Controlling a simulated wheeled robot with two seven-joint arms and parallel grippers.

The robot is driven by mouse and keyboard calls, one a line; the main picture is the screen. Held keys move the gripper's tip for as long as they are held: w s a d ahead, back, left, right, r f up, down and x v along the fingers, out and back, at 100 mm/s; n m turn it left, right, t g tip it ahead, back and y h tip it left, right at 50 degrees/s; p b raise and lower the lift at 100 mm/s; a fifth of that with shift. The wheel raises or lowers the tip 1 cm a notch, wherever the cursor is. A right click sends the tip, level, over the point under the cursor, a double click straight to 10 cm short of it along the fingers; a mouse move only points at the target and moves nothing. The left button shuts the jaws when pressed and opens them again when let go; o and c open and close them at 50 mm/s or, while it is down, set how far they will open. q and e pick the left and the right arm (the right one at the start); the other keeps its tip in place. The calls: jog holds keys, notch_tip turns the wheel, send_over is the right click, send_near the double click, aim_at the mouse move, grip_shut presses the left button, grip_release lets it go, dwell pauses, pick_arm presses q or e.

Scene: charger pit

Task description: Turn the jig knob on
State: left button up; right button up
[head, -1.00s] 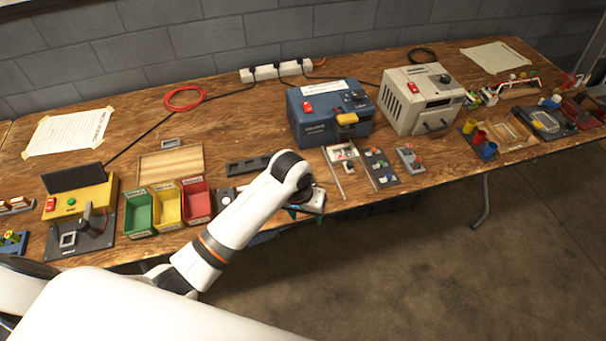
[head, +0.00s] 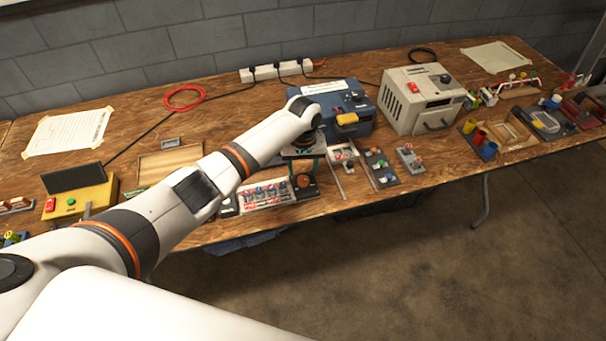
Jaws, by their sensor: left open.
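The jig (head: 265,196) is a pale strip with several small blue and red parts in a row, near the table's front edge in the head view. At its right end a round brown-orange knob (head: 303,181) stands on a dark base; which way it is turned is too small to tell. My left gripper (head: 304,163) is open and points down just behind and above this knob. Whether it touches anything there cannot be told. My right gripper is not in view.
A blue power box (head: 356,112) with a yellow part stands close behind and right of my gripper. A beige box (head: 405,103) stands further right. Small switch panels (head: 381,167) lie right of the jig. The floor in front is clear.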

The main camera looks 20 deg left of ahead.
aim_at(303, 178)
pick_arm(q)
jog(key=shift+f, duration=2)
jog(key=c, duration=1)
